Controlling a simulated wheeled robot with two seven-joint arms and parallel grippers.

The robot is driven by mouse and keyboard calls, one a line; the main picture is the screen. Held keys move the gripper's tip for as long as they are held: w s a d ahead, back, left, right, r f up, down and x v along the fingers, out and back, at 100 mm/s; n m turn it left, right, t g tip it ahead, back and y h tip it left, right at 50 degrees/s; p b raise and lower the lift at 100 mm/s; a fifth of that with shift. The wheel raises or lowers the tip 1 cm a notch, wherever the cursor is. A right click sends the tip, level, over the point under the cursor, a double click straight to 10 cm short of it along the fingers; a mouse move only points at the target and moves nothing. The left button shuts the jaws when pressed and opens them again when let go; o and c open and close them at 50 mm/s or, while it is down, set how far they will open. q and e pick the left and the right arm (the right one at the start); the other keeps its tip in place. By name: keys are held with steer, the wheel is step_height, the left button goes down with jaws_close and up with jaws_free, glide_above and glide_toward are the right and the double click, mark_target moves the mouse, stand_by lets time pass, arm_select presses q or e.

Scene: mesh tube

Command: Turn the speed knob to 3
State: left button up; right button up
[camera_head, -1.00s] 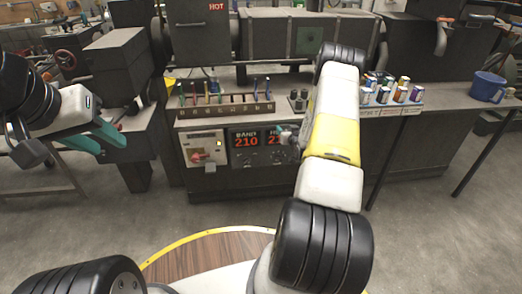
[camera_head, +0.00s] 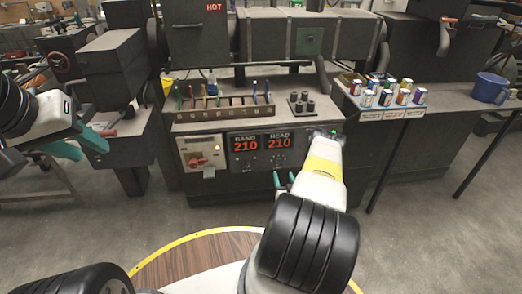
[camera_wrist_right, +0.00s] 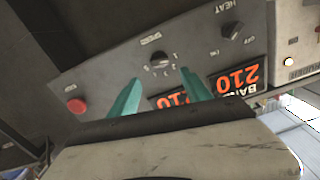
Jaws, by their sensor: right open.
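The speed knob (camera_wrist_right: 160,62) is a small dark dial on the grey panel in the right wrist view, with small marks around it and a label above. I cannot tell which number it points to. My right gripper (camera_wrist_right: 161,77) is open, its two teal fingers spread in front of the panel with the knob between and just beyond their tips. In the head view my right gripper (camera_head: 283,177) is largely hidden by my own arm, which also covers the knob. My left gripper (camera_head: 79,145) appears open and empty at the left, away from the panel.
A red button (camera_wrist_right: 77,105) and a heat switch (camera_wrist_right: 232,31) flank the knob. Orange displays reading 210 (camera_head: 245,144) sit on the machine front. A tool rack (camera_head: 222,110) and a tray of small cans (camera_head: 390,112) stand above. The floor in front is clear.

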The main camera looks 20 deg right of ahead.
mark_target(279, 164)
steer(key=shift+x, duration=3.75)
steer(key=shift+f, duration=0.1)
jaws_close()
